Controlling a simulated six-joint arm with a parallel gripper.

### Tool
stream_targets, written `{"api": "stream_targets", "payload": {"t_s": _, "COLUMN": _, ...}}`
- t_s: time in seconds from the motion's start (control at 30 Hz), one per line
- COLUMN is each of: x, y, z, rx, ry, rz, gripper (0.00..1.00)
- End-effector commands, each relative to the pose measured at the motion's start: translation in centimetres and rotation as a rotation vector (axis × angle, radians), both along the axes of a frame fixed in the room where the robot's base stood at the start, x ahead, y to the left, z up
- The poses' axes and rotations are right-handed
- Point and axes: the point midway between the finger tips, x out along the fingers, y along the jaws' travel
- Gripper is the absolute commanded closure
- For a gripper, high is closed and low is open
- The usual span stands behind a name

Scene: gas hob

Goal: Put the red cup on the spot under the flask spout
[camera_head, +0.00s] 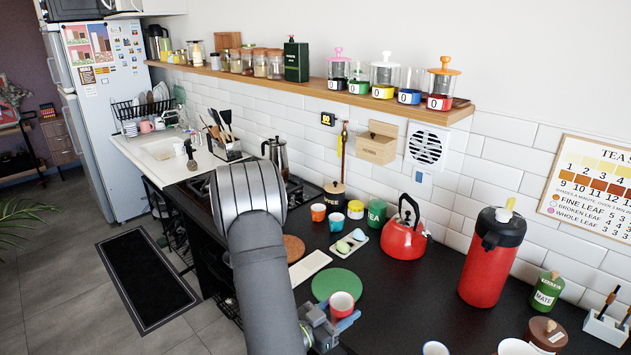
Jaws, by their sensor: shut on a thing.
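The red cup (342,304), with a pale rim and reddish inside, is near the bottom middle, in front of the green round mat (325,283). My gripper (346,319) is shut on this cup; a blue finger shows against its near side. The cup looks upright; I cannot tell whether it touches the counter. The flask (484,271) is red with a black top and stands to the right, apart from my gripper.
A red kettle (404,238) stands behind the cup, left of the flask. The black counter (420,300) between cup and flask is clear.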

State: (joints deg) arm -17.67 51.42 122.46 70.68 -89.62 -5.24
Motion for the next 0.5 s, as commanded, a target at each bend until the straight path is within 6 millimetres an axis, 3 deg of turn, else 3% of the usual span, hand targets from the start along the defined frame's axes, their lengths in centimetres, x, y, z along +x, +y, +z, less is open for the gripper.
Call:
{"api": "stream_targets", "payload": {"t_s": 0.2, "x": 4.4, "y": 0.7, "z": -0.8, "rx": -0.009, "ry": -0.003, "rz": 0.227, "gripper": 0.79}}
{"api": "stream_targets", "payload": {"t_s": 0.5, "x": 8.7, "y": 3.0, "z": -2.3, "rx": -0.009, "ry": 0.005, "rz": 0.546, "gripper": 0.79}}
